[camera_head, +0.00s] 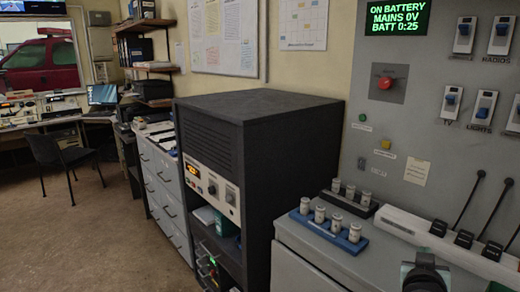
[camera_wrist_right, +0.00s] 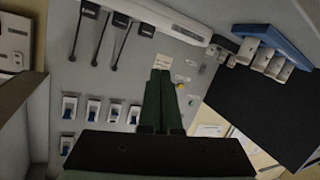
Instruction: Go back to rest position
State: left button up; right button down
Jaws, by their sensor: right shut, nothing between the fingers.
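My right gripper (camera_head: 425,274) shows at the bottom right of the head view, in front of the grey counter, partly cut off by the lower edge. In the right wrist view its two dark green fingers (camera_wrist_right: 160,76) lie together, with nothing between them. The fingertips appear in front of the grey panel, near a small paper label (camera_wrist_right: 162,62); I cannot tell how far apart they are. My left gripper is not in view.
The grey panel (camera_head: 425,135) carries switches, a red button (camera_head: 386,83) and a green-text display (camera_head: 397,17). A blue rack (camera_head: 330,232) of white cylinders and a white strip with black levers (camera_head: 466,239) stand below. A dark cabinet (camera_head: 290,150) is left; floor (camera_head: 70,230) is open beyond.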

jog(key=s+a+f+n+g+y, duration=0.2)
jog(key=s+a+f, duration=0.1)
jog(key=s+f, duration=0.35)
jog(key=s+a+f+n+g+y, duration=0.1)
jog(key=s+a+f+g+y, duration=0.15)
jog(key=s+f, duration=0.4)
jog(key=s+a+f+n+g+y, duration=0.2)
jog(key=s+a+f, duration=0.25)
jog(key=s, duration=0.35)
jog(key=s+a+f+n+g+y, duration=0.1)
jog(key=s+a+f+g+y, duration=0.1)
jog(key=s+a+f, duration=0.45)
notch_tip(320, 180, down, 8)
jog(key=w+a+t+y+p, duration=0.1)
jog(key=w+a+t+y, duration=0.1)
jog(key=t, duration=0.3)
jog(key=shift+w+f, duration=0.2)
jog(key=shift+w, duration=0.15)
jog(key=shift+a, duration=0.1)
